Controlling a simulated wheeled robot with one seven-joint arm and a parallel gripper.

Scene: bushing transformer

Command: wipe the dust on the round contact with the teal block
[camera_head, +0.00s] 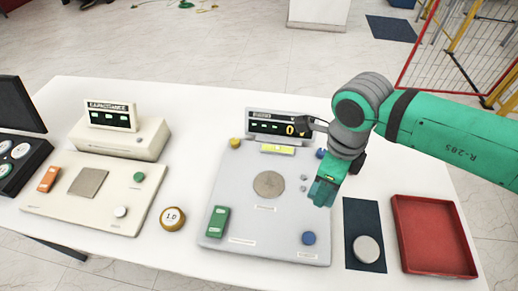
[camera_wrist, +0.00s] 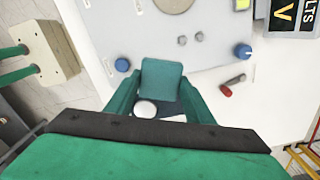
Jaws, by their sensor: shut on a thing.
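The round contact (camera_head: 269,184) is a brownish-grey disc in the middle of the grey panel (camera_head: 240,175). Its surface looks dull and speckled, but dust is too fine to make out. In the wrist view only the contact's lower edge (camera_wrist: 173,4) shows at the top. My gripper (camera_head: 325,190) is shut on the teal block, above the panel's right edge, right of the contact and apart from it. The teal block (camera_wrist: 161,80) shows between my fingers in the wrist view. In the head view the block is hard to separate from my green fingers.
Two small bolts (camera_wrist: 183,40) and blue knobs (camera_head: 309,238) stand on the panel, with a display (camera_head: 277,122) behind. A green switch (camera_head: 216,221) is at left. A navy mat (camera_head: 361,215) with a pale disc (camera_head: 367,249) and a red tray (camera_head: 432,235) lie right.

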